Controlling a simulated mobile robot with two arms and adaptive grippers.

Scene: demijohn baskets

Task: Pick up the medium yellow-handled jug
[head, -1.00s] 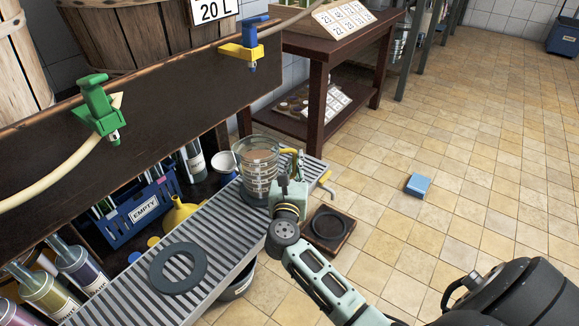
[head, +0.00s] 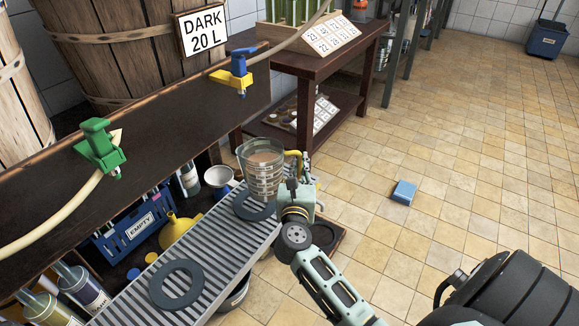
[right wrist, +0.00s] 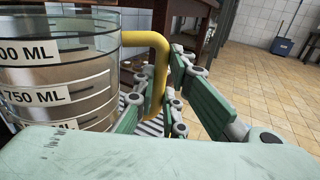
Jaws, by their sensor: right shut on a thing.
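The clear jug (head: 262,168) with the yellow handle (head: 297,157) holds a tan liquid and is about upright. It hangs slightly above a dark ring mat (head: 246,208) on the slatted metal shelf. My right gripper (head: 294,183) is at the jug's right side, shut on the yellow handle. In the right wrist view the handle (right wrist: 156,70) runs down between the green fingers (right wrist: 155,100), and the jug's wall (right wrist: 60,75) shows "750 ML" marks. The lower handle is partly hidden by the fingers. My left gripper is not in view.
A second dark ring (head: 176,285) lies on the slatted shelf (head: 205,255). A green tap (head: 100,150) and a blue-yellow tap (head: 235,75) sit on the wooden beam above. A yellow funnel (head: 178,230) and a white bowl (head: 219,176) stand behind. The tiled floor at right is mostly clear.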

